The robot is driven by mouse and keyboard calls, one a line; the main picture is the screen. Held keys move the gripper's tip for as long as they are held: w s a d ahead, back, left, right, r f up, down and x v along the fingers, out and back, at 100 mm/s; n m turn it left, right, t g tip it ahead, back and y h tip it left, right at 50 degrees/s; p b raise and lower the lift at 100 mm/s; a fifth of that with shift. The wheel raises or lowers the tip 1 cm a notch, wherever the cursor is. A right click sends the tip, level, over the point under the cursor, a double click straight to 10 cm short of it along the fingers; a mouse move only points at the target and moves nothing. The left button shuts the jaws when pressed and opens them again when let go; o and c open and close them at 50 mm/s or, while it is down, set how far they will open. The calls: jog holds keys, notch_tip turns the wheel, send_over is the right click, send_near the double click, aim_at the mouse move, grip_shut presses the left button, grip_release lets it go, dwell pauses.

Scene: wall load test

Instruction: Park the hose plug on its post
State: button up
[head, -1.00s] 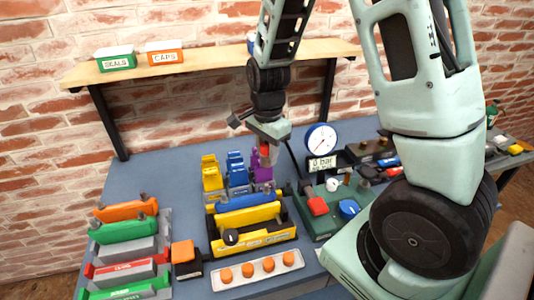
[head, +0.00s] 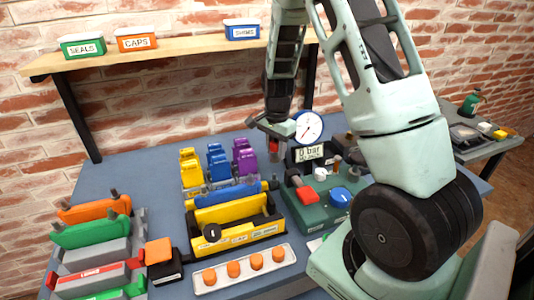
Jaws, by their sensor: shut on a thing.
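My gripper (head: 273,129) hangs at the end of the arm, above the gap between the purple blocks and the green pump box. It is shut on the hose plug (head: 273,146), which shows as a small red body with a grey lower end, upright and pointing down. The green pump box (head: 310,215) stands just to the right, with a red block, a white knob, a blue knob and a brass upright (head: 337,161) on top. I cannot tell which upright is the plug's post. The plug appears clear of the box.
A dial gauge (head: 308,126) and a display reading 0 bar (head: 310,153) stand close right of the gripper. Purple blocks (head: 244,156) are close left. A yellow fixture (head: 237,228) and a tray of orange caps (head: 245,269) are nearer. A shelf (head: 170,54) runs along the brick wall.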

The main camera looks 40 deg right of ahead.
aim_at(275, 162)
jog(key=shift+a+f+b, duration=0.1)
jog(key=shift+f+b, duration=0.8)
jog(key=shift+f, duration=1.5)
jog(key=shift+f, duration=0.2)
jog(key=shift+f+b, duration=0.8)
jog(key=shift+f, duration=0.25)
jog(key=o, duration=1.4)
jog(key=shift+o, duration=0.2)
jog(key=shift+s, duration=0.1)
